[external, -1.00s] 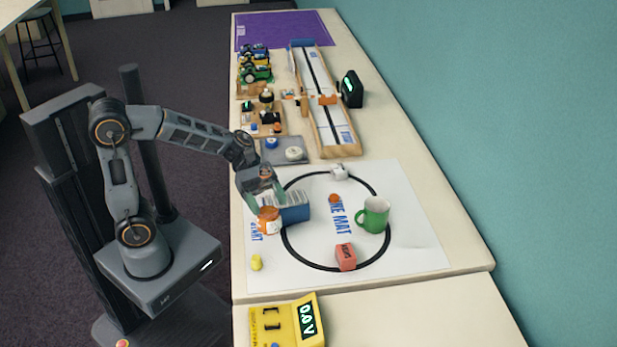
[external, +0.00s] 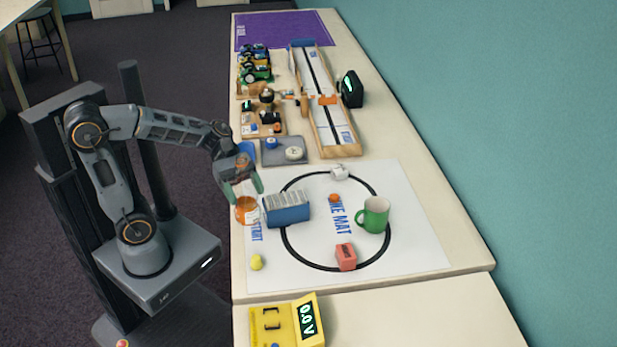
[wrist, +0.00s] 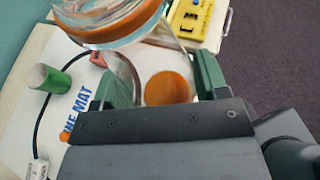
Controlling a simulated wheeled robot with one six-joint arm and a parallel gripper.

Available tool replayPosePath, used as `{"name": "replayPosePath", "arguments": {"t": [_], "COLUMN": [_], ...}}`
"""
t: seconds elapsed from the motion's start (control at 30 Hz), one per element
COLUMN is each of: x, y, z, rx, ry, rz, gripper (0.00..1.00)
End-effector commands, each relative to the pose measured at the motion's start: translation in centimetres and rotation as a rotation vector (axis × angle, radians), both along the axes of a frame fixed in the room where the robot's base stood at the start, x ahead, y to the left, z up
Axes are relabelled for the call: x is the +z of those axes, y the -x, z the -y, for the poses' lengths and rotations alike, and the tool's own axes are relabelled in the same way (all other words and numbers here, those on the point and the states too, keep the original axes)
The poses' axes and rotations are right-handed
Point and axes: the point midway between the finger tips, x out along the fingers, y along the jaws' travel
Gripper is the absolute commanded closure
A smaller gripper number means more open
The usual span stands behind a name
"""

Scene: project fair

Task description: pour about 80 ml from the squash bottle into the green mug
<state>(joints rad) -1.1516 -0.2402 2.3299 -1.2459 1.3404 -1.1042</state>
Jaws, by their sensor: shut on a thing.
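The squash bottle, clear with orange liquid, (external: 247,211) is held in my gripper (external: 243,187) at the left edge of the white mat. In the wrist view the bottle (wrist: 115,28) fills the top, in front of the green fingers of my gripper (wrist: 160,85); its exact tilt is hard to tell. The green mug (external: 374,215) stands upright on the right side of the mat, well apart from the bottle. It also shows at the left of the wrist view (wrist: 48,78).
A blue holder with white upper faces (external: 288,213) stands between bottle and mug. A red block (external: 345,257), a small white block (external: 340,172) and an orange ball (external: 334,198) are near the mug. A yellow meter (external: 288,325) is at the front.

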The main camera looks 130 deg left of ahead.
Motion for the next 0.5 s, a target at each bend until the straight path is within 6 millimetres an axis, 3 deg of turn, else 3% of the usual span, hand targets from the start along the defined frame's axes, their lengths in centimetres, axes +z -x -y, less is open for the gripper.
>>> {"name": "replayPosePath", "arguments": {"t": [0.27,0.5], "x": [0.3,-0.4], "y": [-3.9,-10.6], "z": [-4.3,-10.7], "rx": [0.095,0.266], "ry": [0.001,0.002], "rz": [0.0,-0.001], "gripper": [0.61,0.61]}}
